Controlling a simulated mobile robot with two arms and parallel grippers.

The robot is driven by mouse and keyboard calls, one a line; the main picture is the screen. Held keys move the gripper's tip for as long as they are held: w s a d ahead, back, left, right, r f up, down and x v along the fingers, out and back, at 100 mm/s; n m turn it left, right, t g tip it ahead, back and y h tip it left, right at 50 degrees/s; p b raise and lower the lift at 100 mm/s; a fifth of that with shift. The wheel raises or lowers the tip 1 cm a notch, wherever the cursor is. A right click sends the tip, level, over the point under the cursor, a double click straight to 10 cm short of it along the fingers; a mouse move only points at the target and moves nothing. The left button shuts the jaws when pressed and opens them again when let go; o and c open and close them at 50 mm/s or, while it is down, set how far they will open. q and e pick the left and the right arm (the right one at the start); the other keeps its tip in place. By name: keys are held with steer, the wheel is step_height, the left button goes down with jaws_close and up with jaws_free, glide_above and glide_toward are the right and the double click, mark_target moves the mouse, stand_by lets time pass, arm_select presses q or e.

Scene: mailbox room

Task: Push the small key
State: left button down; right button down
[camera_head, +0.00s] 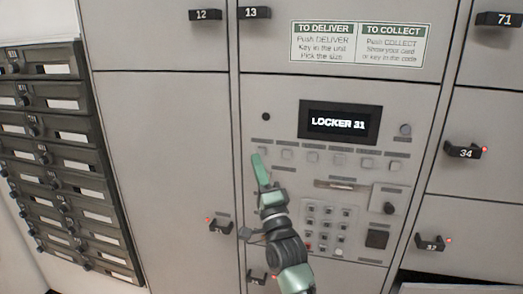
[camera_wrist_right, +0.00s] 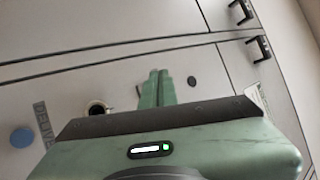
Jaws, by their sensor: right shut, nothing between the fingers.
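The locker control panel (camera_head: 285,115) faces me, and its screen (camera_head: 338,123) reads "LOCKER 31". A row of small square keys, including a key (camera_head: 312,158) in the middle, runs below the screen. Their labels are too small to read, so I cannot tell which is the small key. My right gripper (camera_head: 258,158) has its green fingers shut and empty, tips at the left end of the row, covering part of it. I cannot tell whether they touch the panel. The shut fingers also show in the right wrist view (camera_wrist_right: 157,88). My left gripper is not in view.
A keypad (camera_head: 327,225), a card slot (camera_head: 343,185) and a dark square reader (camera_head: 377,239) sit lower on the panel. Dark mailboxes (camera_head: 60,130) stand at the left.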

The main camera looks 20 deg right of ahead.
steer(key=shift+s+a+p, duration=0.25)
steer(key=shift+s+a, duration=0.2)
steer(key=shift+s, duration=0.2)
steer(key=shift+s+a+p, duration=0.2)
steer(key=shift+s+a, duration=0.2)
steer(key=shift+s, duration=0.2)
